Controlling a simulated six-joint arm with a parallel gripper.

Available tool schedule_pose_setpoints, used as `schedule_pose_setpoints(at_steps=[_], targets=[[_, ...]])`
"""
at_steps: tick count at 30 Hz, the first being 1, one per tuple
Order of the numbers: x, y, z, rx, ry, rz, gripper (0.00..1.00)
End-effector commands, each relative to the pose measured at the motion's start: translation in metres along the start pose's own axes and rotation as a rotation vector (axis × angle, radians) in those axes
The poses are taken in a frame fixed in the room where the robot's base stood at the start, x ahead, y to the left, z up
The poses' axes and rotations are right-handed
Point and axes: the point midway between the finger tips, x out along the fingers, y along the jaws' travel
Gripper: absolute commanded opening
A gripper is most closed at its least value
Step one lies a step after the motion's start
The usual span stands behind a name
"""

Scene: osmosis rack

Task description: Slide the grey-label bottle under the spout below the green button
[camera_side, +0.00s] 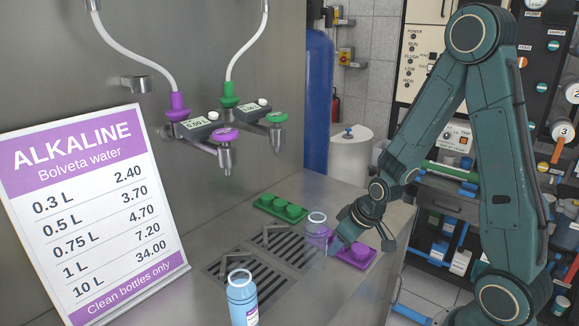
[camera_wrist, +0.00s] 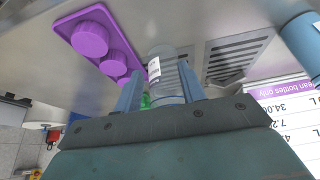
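A clear bottle (camera_side: 317,226) stands upright at the right end of the drain grates, just left of my gripper (camera_side: 338,240). In the wrist view the bottle (camera_wrist: 164,66) has a pale grey-white label and lies between and just beyond the two fingertips (camera_wrist: 162,92). A gap shows beside the left finger, so the gripper looks open around it; contact on the right side is unclear. The green button (camera_side: 277,117) is on the right-hand tap, with its metal spout (camera_side: 276,139) hanging below. The purple button (camera_side: 224,134) and its spout (camera_side: 226,158) are to the left.
A blue bottle (camera_side: 242,295) stands at the front; the wrist view shows its edge at right. A purple cap tray (camera_side: 358,262) lies beside my gripper, and a green cap tray (camera_side: 273,211) lies behind the grates (camera_side: 253,277). A price sign (camera_side: 88,205) stands left.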

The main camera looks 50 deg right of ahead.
Motion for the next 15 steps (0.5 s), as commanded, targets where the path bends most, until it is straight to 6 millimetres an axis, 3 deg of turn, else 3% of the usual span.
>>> schedule_pose_setpoints(at_steps=[15], targets=[[0.023, 0.0, 0.008, 0.0, -0.002, -0.001, 0.4]])
